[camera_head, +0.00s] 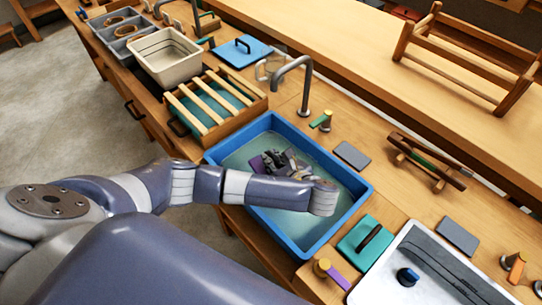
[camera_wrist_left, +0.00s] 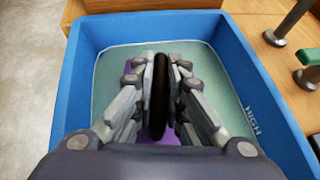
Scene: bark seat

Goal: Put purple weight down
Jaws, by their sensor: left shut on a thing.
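The purple weight (camera_head: 257,164) is a flat purple plate with a dark upright handle, mostly hidden behind my left gripper. My left gripper (camera_head: 281,162) is inside the blue basin (camera_head: 358,179). In the left wrist view the gripper (camera_wrist_left: 160,75) is shut on the dark handle (camera_wrist_left: 160,100), and bits of the purple plate (camera_wrist_left: 157,136) show below. I cannot tell whether the weight touches the floor. My right gripper is not in view.
A teal plate with a handle (camera_head: 360,238) lies right of the basin, by a white tray (camera_head: 385,288). A slatted wooden box (camera_head: 257,108) stands left of it. A tap (camera_head: 307,75) rises behind. A blue plate with a handle (camera_head: 234,57) lies farther back.

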